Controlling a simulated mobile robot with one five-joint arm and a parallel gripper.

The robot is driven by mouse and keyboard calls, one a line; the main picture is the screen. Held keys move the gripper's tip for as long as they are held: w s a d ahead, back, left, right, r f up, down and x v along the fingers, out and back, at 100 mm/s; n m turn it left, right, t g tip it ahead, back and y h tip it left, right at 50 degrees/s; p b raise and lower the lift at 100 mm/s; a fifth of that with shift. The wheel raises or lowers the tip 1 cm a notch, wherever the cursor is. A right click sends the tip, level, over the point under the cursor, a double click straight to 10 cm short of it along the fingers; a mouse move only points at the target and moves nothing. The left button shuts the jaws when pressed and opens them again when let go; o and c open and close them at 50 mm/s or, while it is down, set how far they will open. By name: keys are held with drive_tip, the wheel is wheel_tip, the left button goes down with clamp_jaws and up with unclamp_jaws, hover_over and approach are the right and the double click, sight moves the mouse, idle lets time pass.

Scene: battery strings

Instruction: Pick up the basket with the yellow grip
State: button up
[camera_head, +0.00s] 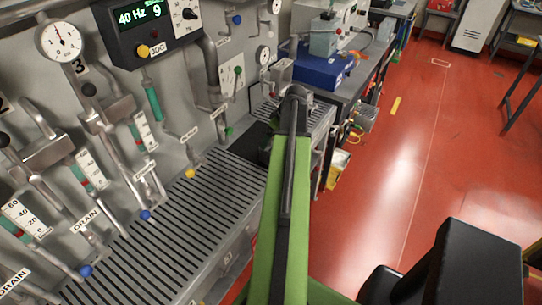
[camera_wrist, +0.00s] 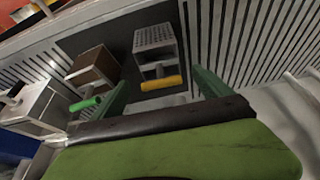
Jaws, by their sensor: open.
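The basket with the yellow grip (camera_wrist: 155,45) is a perforated metal box on a dark mat in the wrist view. Its yellow grip (camera_wrist: 162,84) points toward my gripper. My gripper (camera_wrist: 162,88) is open, with one green finger on each side of the yellow grip and gaps between. Nothing is held. In the head view my green arm reaches over the slatted bench, and the basket cannot be made out there.
A brown-topped box (camera_wrist: 93,67) stands left of the basket. A green grip (camera_wrist: 85,103) and a pale metal box (camera_wrist: 35,105) are further left. The slatted bench top (camera_head: 170,230) is largely clear. A gauge panel (camera_head: 75,120) rises behind it.

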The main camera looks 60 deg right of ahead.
sight(270, 148)
drive_tip(key=b+x, duration=0.4)
drive_tip(key=x, duration=0.1)
drive_tip(key=shift+w, duration=0.1)
drive_tip(key=shift+r, duration=0.2)
clamp_jaws()
